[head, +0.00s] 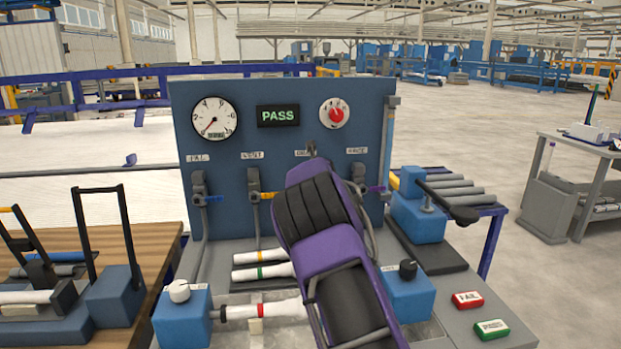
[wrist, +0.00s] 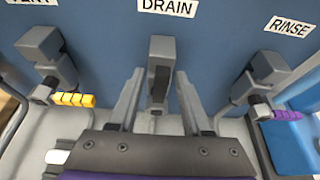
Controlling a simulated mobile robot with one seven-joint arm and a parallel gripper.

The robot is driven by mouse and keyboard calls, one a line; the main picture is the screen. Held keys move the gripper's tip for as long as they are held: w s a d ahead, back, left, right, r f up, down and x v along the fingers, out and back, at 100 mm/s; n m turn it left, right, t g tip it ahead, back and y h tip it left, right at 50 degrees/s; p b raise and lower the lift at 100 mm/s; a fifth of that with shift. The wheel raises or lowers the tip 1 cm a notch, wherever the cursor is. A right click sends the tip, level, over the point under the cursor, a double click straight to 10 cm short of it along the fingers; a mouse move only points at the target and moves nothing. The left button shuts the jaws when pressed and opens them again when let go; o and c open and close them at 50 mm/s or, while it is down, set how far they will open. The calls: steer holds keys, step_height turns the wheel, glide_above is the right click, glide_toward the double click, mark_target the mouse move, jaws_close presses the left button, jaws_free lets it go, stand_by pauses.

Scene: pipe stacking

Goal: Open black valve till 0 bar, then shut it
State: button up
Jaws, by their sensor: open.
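The black valve (wrist: 160,62) under the DRAIN label is on the blue panel in the wrist view. In the head view only its top (head: 312,148) shows above my arm. My gripper (wrist: 158,112) is open, with one finger on each side of the valve and visible gaps between. The valve's handle is dark and foreshortened, so I cannot tell its exact turn. The pressure gauge (head: 213,116) is at the panel's upper left. Its red needle points to the lower left; the numbers are too small to read surely.
The yellow-handled valve (wrist: 75,99) is left of my gripper, the purple-handled valve (wrist: 284,114) right. A blue-handled valve (head: 207,199) is farther left. A PASS display (head: 278,116) and red knob (head: 337,114) are above. A clamped pipe (head: 262,310) lies below.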

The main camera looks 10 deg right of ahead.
steer(key=b+v, duration=0.3)
steer(key=v, duration=1.4)
steer(key=shift+s+r+b, duration=0.15)
steer(key=shift+b, duration=0.2)
steer(key=shift+a, duration=0.1)
